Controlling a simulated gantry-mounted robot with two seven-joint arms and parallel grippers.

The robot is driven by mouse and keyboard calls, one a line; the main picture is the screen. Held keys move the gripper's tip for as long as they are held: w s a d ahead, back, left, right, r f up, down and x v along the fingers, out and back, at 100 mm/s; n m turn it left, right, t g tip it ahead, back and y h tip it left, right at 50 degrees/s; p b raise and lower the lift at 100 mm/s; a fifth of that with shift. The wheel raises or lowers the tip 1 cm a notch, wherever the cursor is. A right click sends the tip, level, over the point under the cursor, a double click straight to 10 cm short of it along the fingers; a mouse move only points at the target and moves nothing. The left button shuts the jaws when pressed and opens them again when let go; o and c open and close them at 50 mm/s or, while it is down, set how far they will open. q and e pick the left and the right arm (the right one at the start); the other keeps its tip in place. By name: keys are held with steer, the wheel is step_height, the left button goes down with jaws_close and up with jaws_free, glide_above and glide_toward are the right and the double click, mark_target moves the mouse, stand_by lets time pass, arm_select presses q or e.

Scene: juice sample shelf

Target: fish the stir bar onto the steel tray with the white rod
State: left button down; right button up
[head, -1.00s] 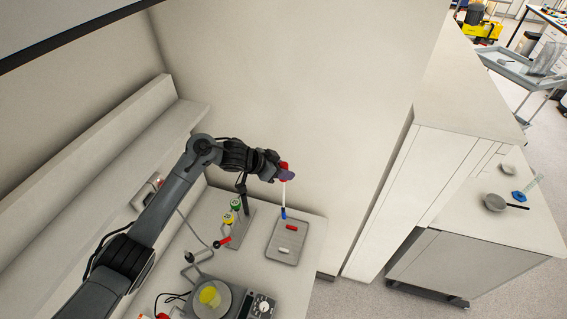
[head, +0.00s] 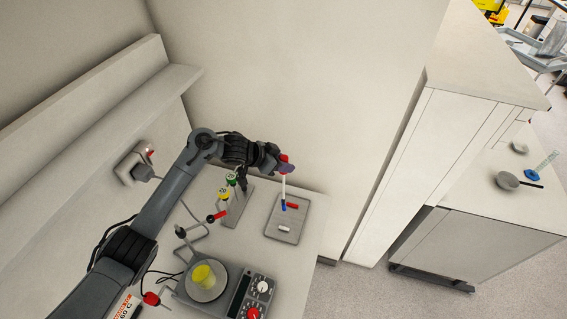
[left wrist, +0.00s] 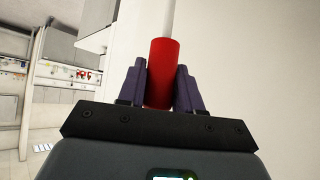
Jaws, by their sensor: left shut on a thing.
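My left gripper (head: 286,166) is shut on the red handle (left wrist: 162,72) of the white rod (head: 284,189), above the steel tray's far end. The rod hangs down with its blue tip (head: 283,206) low over the steel tray (head: 271,229). A red bar (head: 292,206) lies on the tray close beside the tip; I cannot tell whether they touch. A white bar (head: 284,228) lies nearer the tray's front, apart from the rod. Which one is the stir bar I cannot tell. My right gripper is not in view.
A beaker of yellow liquid (head: 202,275) stands on a hotplate stirrer with a knob panel (head: 252,299). A stand with yellow and green items (head: 231,181) is left of the tray. A wall is close behind; the bench edge is right of the tray.

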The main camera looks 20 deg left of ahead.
mark_target(283, 174)
arm_select(q)
steer(key=shift+f+b, duration=0.45)
steer(key=shift+f, duration=0.35)
step_height(283, 174, down, 2)
steer(key=shift+f, duration=0.1)
steer(key=shift+f+b, duration=0.55)
steer(key=shift+f, duration=0.15)
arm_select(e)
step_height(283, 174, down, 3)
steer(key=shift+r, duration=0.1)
arm_select(q)
steer(key=shift+f, duration=0.1)
steer(key=shift+f+b, duration=0.4)
steer(key=shift+f, duration=0.65)
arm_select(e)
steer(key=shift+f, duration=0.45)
arm_select(q)
steer(key=shift+r, duration=0.15)
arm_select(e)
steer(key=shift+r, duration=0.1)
